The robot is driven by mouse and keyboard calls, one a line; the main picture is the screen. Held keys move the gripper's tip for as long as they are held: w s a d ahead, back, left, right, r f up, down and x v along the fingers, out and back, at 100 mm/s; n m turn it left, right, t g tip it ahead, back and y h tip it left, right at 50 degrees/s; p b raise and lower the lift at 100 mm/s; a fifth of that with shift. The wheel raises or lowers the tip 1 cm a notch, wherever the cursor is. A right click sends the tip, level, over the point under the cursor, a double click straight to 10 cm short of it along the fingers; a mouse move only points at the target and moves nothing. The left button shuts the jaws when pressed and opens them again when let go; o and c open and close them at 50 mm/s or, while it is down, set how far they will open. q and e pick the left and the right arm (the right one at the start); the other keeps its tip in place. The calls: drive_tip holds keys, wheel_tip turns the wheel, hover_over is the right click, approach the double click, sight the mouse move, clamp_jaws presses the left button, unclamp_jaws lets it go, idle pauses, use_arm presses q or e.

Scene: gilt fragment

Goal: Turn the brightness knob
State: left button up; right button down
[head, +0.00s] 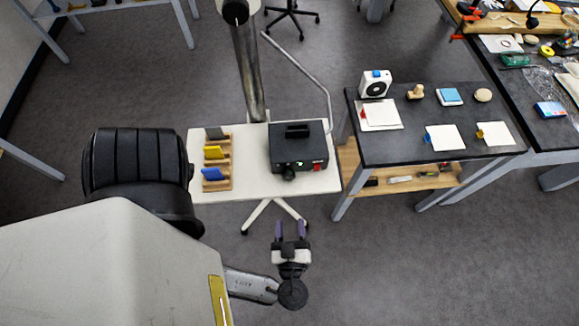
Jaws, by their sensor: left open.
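A black box (298,145) with a handle on top stands on the right part of a small white table. A dark round knob (288,174) sticks out of the box's front face, near a small green light and a red switch (317,167). I cannot read any label on the knob. My left gripper (290,230) is open and empty, in front of the table's near edge and apart from the knob. Its two purple fingers point toward the table. My right gripper is not in view.
Wooden holders with grey, yellow and blue pieces (215,173) stand left of the box on the white table (255,185). A metal pole and bent tube rise behind it. A dark workbench (440,115) with cards and small objects stands at right. The floor in front is clear.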

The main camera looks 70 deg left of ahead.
sight(289, 178)
use_arm(q)
drive_tip(key=p+x, duration=0.2)
drive_tip(key=x, duration=1.1)
drive_tip(key=shift+a, duration=0.15)
drive_tip(key=shift+c, duration=0.3)
